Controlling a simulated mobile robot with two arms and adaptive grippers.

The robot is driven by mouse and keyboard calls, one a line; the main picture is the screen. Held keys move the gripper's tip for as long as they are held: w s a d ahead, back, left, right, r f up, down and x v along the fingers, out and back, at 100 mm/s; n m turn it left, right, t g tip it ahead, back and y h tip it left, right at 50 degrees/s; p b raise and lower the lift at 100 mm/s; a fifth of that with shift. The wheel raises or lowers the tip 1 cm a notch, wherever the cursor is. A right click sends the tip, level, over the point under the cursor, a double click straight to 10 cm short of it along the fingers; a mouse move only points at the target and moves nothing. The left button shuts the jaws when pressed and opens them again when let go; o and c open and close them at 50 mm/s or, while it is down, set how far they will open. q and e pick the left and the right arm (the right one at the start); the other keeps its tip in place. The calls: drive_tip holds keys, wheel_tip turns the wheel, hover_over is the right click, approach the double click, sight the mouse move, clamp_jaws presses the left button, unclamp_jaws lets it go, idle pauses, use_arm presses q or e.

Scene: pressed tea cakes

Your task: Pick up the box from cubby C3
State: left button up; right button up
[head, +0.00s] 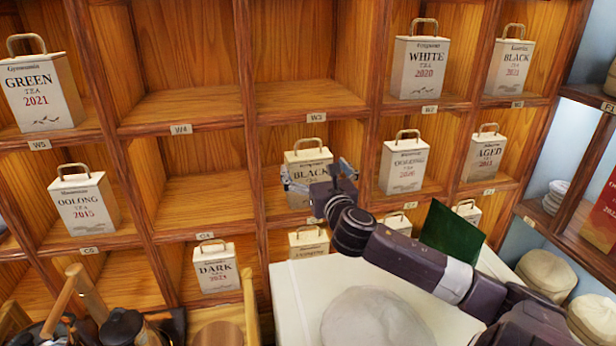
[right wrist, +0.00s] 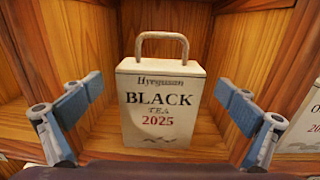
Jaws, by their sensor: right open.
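The box (head: 312,160) in the cubby below label W3 is cream with a handle on top and reads BLACK. In the right wrist view this box (right wrist: 160,105) stands upright, its front reading BLACK TEA 2025. My right gripper (head: 317,177) is in front of that cubby and hides the box's lower part and the cubby's own label. In the right wrist view its fingers (right wrist: 160,92) are spread wide, one on each side of the box, with gaps to it. My left gripper is not in view.
The wooden shelf's neighbouring cubbies hold an OOLONG box (head: 404,165) to the right and a DARK box (head: 215,268) below left. Cubby C4 (head: 190,195) is empty. A pale round cake (head: 375,318) and a dark green panel (head: 452,232) are near my right arm.

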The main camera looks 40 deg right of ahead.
sight(308, 154)
drive_tip(key=p+x, duration=0.1)
drive_tip(key=x, duration=0.1)
drive_tip(key=r+p+x, duration=0.1)
drive_tip(key=x, duration=0.1)
drive_tip(key=shift+d, duration=0.15)
drive_tip(key=shift+w+d+f, duration=0.2)
drive_tip(key=shift+w, duration=0.4)
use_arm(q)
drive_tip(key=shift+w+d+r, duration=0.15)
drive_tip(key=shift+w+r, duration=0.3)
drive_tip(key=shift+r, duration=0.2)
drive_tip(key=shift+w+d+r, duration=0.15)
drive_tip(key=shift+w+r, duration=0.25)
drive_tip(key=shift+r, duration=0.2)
use_arm(e)
drive_tip(key=shift+s, duration=0.1)
drive_tip(key=c, duration=1.5)
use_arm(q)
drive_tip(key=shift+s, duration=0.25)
use_arm(e)
drive_tip(key=shift+c, duration=0.9)
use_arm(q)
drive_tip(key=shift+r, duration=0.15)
use_arm(e)
drive_tip(key=shift+r, duration=0.2)
